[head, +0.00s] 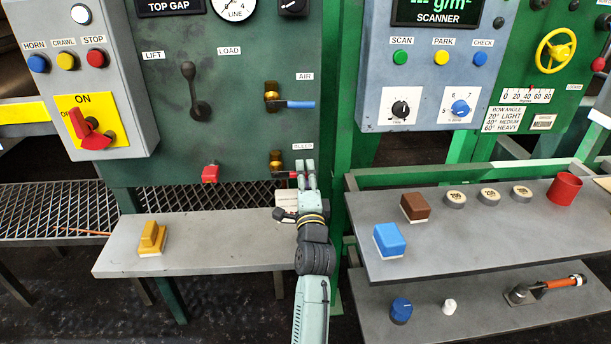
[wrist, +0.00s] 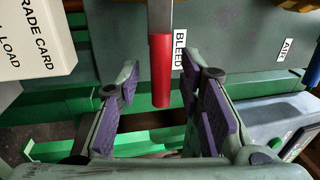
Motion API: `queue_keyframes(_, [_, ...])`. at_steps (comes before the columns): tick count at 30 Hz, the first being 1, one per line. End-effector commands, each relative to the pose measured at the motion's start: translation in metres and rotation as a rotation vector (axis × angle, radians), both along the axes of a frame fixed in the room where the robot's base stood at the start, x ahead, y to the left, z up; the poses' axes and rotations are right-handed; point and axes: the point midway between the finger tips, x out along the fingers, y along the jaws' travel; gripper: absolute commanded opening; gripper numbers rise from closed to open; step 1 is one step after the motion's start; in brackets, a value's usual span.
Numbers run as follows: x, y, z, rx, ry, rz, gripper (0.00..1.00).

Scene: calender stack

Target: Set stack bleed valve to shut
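The stack bleed valve (head: 276,160) is a brass fitting low on the green panel, under the BLEED label. Its red-sleeved lever points right, level, partly hidden by my gripper in the head view. My gripper (head: 306,176) is at the lever's right end. In the wrist view the red lever (wrist: 160,70) reaches in between the two purple-padded fingers of my gripper (wrist: 166,84). The fingers are apart, with gaps visible on both sides of the lever.
The air valve (head: 272,101) with a blue lever (head: 300,104) is just above. A red knob (head: 210,173) is to the left. A white grade card (wrist: 35,38) is close beside my gripper. A grey shelf (head: 205,250) with a yellow block (head: 151,238) lies below.

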Motion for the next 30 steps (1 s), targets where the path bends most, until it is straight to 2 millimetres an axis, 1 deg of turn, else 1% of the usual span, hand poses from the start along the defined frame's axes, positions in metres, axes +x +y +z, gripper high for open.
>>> queue_keyframes(2, [-0.007, 0.000, -0.002, 0.000, 0.002, 0.000, 0.34])
queue_keyframes(5, [-0.023, 0.000, -0.006, 0.000, 0.003, 0.000, 0.34])
queue_keyframes(12, [-0.074, 0.000, -0.016, -0.001, 0.004, -0.001, 0.34])
queue_keyframes(15, [-0.091, 0.000, -0.020, 0.000, 0.005, -0.001, 0.34])
queue_keyframes(18, [-0.104, 0.000, -0.022, 0.000, 0.003, -0.001, 0.34])
queue_keyframes(21, [-0.112, 0.000, -0.023, 0.000, 0.002, -0.001, 0.34])
queue_keyframes(24, [-0.116, 0.000, -0.024, 0.000, 0.002, 0.000, 0.34])
queue_keyframes(30, [-0.116, 0.000, -0.023, 0.001, 0.001, 0.000, 0.34])
